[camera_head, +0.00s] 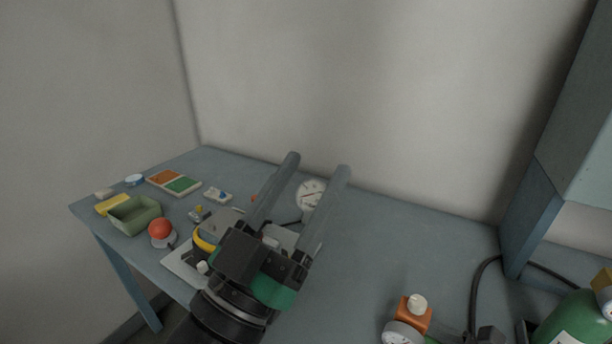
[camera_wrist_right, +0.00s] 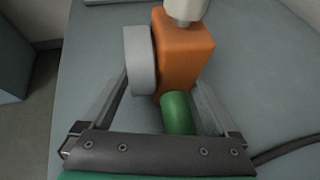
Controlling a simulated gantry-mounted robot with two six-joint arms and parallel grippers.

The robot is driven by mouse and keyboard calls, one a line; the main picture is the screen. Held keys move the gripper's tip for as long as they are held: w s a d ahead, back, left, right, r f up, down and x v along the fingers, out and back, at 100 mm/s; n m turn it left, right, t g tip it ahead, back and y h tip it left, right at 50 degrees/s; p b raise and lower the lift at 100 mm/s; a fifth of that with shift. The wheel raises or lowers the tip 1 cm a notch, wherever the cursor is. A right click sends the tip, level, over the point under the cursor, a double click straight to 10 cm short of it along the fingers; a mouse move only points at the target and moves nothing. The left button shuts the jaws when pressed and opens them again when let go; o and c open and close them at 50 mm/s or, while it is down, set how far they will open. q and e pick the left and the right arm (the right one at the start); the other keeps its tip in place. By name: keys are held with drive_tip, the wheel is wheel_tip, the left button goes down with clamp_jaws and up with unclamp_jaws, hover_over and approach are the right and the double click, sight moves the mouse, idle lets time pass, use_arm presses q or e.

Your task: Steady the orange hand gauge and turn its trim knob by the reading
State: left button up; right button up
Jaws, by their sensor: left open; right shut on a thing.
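The orange hand gauge (camera_head: 414,318) is at the lower right of the table in the head view, with a pale trim knob (camera_head: 418,302) on top and a round dial (camera_head: 402,334) in front. In the right wrist view the orange body (camera_wrist_right: 184,58) shows with the grey dial edge-on (camera_wrist_right: 139,62), a green stub (camera_wrist_right: 178,114) and the knob (camera_wrist_right: 187,10). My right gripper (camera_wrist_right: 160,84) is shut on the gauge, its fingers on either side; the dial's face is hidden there. My left gripper (camera_head: 318,163) is open and empty, far left of the gauge.
A white round dial (camera_head: 310,194) shows between my left fingers. A green cylinder (camera_head: 577,322) and a dark hose (camera_head: 475,285) are at right. The table's middle is clear.

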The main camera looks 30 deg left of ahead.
drive_tip(key=o, duration=0.6)
drive_tip(key=v, duration=1.2)
drive_tip(key=shift+d, duration=0.1)
